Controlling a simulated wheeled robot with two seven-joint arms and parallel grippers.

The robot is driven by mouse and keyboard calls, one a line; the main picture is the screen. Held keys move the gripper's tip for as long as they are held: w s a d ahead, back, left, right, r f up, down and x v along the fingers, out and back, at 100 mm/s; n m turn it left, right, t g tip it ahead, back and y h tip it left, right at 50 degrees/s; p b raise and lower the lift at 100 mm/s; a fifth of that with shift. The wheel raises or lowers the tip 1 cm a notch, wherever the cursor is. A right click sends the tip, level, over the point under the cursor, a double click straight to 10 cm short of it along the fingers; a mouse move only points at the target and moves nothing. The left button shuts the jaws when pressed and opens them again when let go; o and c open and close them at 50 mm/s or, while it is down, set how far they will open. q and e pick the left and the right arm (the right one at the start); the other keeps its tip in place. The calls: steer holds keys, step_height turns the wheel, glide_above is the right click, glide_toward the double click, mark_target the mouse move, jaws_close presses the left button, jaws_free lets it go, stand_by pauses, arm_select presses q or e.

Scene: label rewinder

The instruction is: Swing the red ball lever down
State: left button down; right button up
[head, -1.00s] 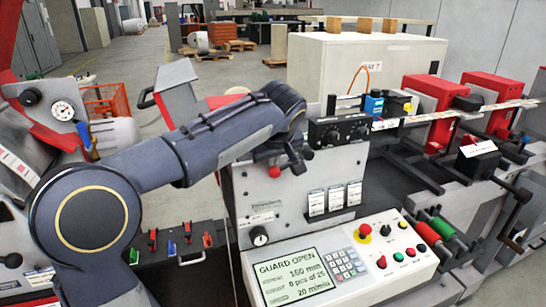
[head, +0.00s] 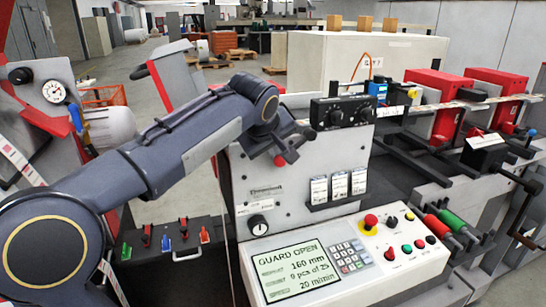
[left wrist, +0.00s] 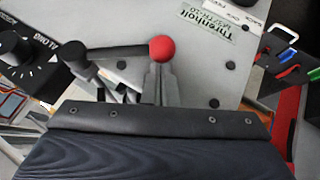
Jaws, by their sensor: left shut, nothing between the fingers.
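The red ball of the lever (head: 280,160) shows in the head view against the light grey machine panel, just below and left of the end of my left arm. It also shows large in the left wrist view (left wrist: 162,47), with a dark bar running left from it. My left gripper (left wrist: 158,72) is shut and empty, its fingertips right by the ball; whether they touch it I cannot tell. In the head view the gripper (head: 290,154) is dark and small, partly hidden by my wrist. My right gripper is not in view.
The control panel (head: 350,265) reads GUARD OPEN, and a small black knob (head: 258,222) sits above it. A black dial box (head: 343,113) tops the machine panel. A dark tray (head: 165,235) of coloured-handled items lies lower left. Red units (head: 495,92) stand at right.

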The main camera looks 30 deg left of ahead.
arm_select(q)
steer(key=f+n+t+h+b, duration=0.1)
steer(key=f+t+b, duration=0.1)
steer(key=b, duration=0.3)
steer(key=w+d+f+n+t+h+b, duration=0.1)
steer(key=f+t+b, duration=0.1)
steer(key=b, duration=0.3)
steer(key=w+d+f+n+t+h+b, duration=0.1)
steer(key=f+t+b, duration=0.1)
steer(key=b, duration=0.4)
steer(key=shift+w+f, duration=0.25)
steer(key=shift+f, duration=0.1)
steer(key=shift+w+d+f+n+t+h+b, duration=0.15)
steer(key=shift+w+d+n+t+h+b, duration=0.15)
steer(key=shift+w+d+t+h+b, duration=0.3)
steer(key=shift+w+d+f+b, duration=0.1)
steer(key=shift+b, duration=0.25)
steer(key=d+v, duration=0.1)
steer(key=v, duration=0.6)
steer(key=shift+s+a, duration=0.4)
steer(key=shift+a, duration=0.1)
